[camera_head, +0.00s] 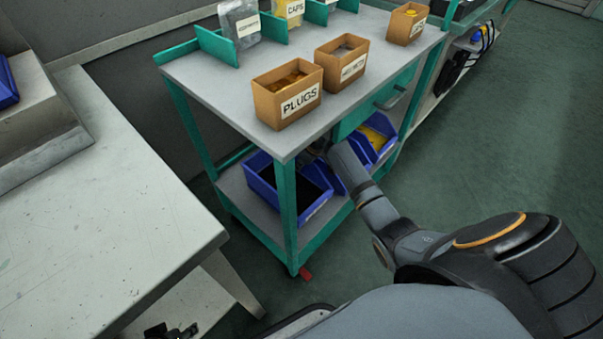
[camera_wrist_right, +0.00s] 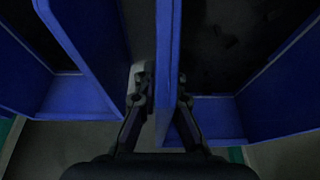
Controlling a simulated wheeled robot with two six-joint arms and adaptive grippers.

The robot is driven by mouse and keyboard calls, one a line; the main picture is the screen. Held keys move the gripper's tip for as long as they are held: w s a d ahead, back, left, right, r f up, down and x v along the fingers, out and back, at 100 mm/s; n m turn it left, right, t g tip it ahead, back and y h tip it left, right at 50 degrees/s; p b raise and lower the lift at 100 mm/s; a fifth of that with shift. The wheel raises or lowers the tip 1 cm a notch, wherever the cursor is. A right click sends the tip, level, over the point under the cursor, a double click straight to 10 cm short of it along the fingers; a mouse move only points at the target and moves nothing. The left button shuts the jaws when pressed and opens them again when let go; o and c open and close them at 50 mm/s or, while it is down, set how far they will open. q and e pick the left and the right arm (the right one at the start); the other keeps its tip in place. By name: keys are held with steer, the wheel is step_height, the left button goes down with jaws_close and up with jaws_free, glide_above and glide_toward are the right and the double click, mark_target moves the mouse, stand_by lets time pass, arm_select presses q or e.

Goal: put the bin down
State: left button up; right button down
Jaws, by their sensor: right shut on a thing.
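My right gripper (camera_wrist_right: 162,88) is shut on the wall of a blue bin (camera_wrist_right: 168,40), with one finger on each side. The inside of this bin is dark. In the head view my right arm reaches under the cart's top to the lower shelf, and its fingers are hidden there. A blue bin with dark contents (camera_head: 262,172) is at the left of that shelf. I cannot tell whether its base touches the shelf.
The green-framed cart (camera_head: 288,215) carries cardboard boxes, one labelled PLUGS (camera_head: 299,101), on top. A blue bin with yellow contents (camera_head: 372,137) is right of my arm. Another blue bin wall (camera_wrist_right: 85,45) stands close left of the held one. A grey table (camera_head: 90,215) is at left; the right floor is clear.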

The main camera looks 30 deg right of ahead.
mark_target(298, 176)
step_height(298, 176, down, 3)
steer(key=shift+f+b, duration=0.2)
steer(key=shift+b, duration=0.75)
steer(key=shift+f, duration=0.1)
arm_select(q)
steer(key=shift+w+d+f+t, duration=0.2)
steer(key=shift+f+t, duration=0.1)
steer(key=shift+f, duration=0.15)
steer(key=shift+w+d+f+t, duration=0.15)
steer(key=shift+f+t, duration=0.15)
steer(key=shift+f, duration=0.15)
steer(key=shift+s, duration=0.1)
arm_select(e)
steer(key=c, duration=1.5)
jaws_free()
steer(key=shift+o, duration=0.2)
